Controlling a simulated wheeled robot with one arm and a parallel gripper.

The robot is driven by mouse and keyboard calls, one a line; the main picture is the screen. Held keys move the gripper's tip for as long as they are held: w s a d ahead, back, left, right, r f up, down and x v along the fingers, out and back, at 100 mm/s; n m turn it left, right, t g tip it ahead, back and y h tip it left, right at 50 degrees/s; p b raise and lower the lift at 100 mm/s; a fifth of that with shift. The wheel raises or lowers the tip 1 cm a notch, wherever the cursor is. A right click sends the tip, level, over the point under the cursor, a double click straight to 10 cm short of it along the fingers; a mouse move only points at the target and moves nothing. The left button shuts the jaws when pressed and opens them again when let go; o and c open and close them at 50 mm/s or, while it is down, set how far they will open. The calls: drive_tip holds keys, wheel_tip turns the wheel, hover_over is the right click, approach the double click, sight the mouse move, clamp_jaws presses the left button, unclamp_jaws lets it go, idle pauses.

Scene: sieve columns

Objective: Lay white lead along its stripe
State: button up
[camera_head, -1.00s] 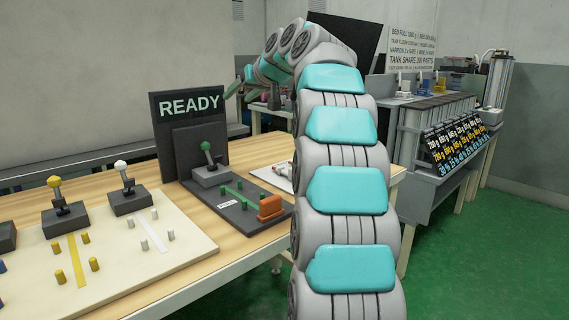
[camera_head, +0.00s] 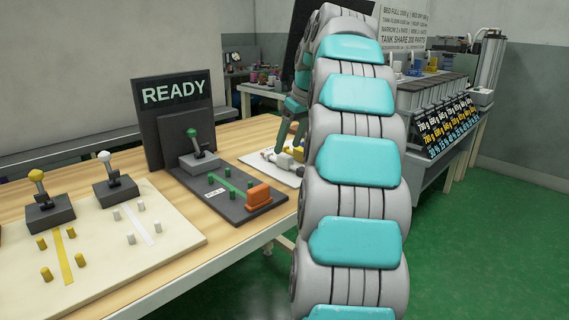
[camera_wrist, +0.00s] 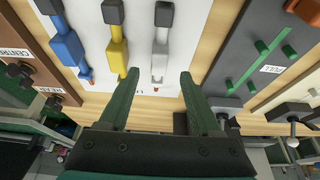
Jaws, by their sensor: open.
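The white lead (camera_wrist: 160,62) lies on a pale mat in the wrist view, grey at its far end and white along the rest. My gripper (camera_wrist: 158,77) is open and empty, its green fingers on either side of the lead's near end in the picture. I cannot tell its height above the lead. In the head view my gripper (camera_head: 291,140) is small and partly hidden by my arm, over the pale mat (camera_head: 253,159). The white stripe (camera_head: 138,224) runs across the cream board (camera_head: 180,245), between white pegs and below the white-knobbed lever (camera_head: 112,176). No lead lies on it.
A yellow lead (camera_wrist: 117,48) and a blue lead (camera_wrist: 68,46) lie left of the white one. A dark board (camera_head: 235,205) with green pegs and an orange block (camera_head: 259,194) stands between cream board and mat. A READY sign (camera_head: 172,95) rises behind it.

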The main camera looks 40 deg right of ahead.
sight(285, 155)
drive_tip(key=shift+p+x, duration=0.3)
drive_tip(key=shift+x, duration=2.25)
drive_tip(key=shift+d, duration=0.1)
drive_tip(key=shift+c, duration=0.2)
clamp_jaws()
